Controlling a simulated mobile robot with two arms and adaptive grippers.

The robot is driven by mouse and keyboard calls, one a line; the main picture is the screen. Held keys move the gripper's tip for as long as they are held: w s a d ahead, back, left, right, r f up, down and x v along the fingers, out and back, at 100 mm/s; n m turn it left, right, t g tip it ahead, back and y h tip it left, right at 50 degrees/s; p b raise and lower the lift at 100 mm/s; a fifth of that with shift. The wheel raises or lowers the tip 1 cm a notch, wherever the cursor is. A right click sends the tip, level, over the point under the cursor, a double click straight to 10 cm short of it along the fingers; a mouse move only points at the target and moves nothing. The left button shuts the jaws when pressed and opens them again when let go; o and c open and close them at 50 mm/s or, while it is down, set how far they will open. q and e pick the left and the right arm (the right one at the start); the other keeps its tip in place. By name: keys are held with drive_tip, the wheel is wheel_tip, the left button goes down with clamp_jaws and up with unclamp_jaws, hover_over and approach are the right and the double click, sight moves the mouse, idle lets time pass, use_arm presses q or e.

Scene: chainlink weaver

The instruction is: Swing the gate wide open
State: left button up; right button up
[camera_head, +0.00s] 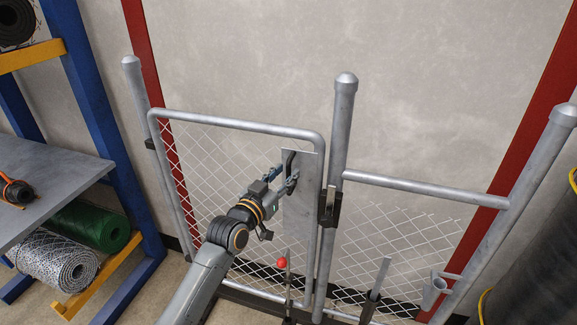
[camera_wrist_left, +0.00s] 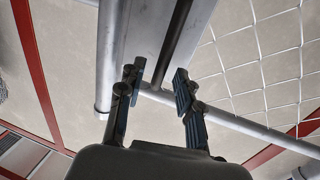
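The gate (camera_head: 235,126) is a grey tubular frame with chain-link mesh, standing between the left post (camera_head: 134,82) and the middle post (camera_head: 341,125). Its right edge is close beside the middle post. A flat metal plate (camera_head: 300,225) near that edge carries a dark bar handle (camera_head: 290,158). My left gripper (camera_head: 291,181) is at the handle, in front of the plate. In the left wrist view, the left gripper (camera_wrist_left: 158,88) has its fingers apart, with the dark handle (camera_wrist_left: 176,40) running between or just beyond the fingertips; contact is unclear. My right gripper is out of view.
A dark latch piece (camera_head: 330,204) sits on the middle post. A red ball knob (camera_head: 282,262) is low by the gate. A fixed mesh panel (camera_head: 425,190) stands right. Left is a blue rack (camera_head: 90,100) with mesh rolls (camera_head: 55,262). A wall is close behind.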

use_arm(q)
drive_tip(key=shift+x, duration=1.3)
clamp_jaws()
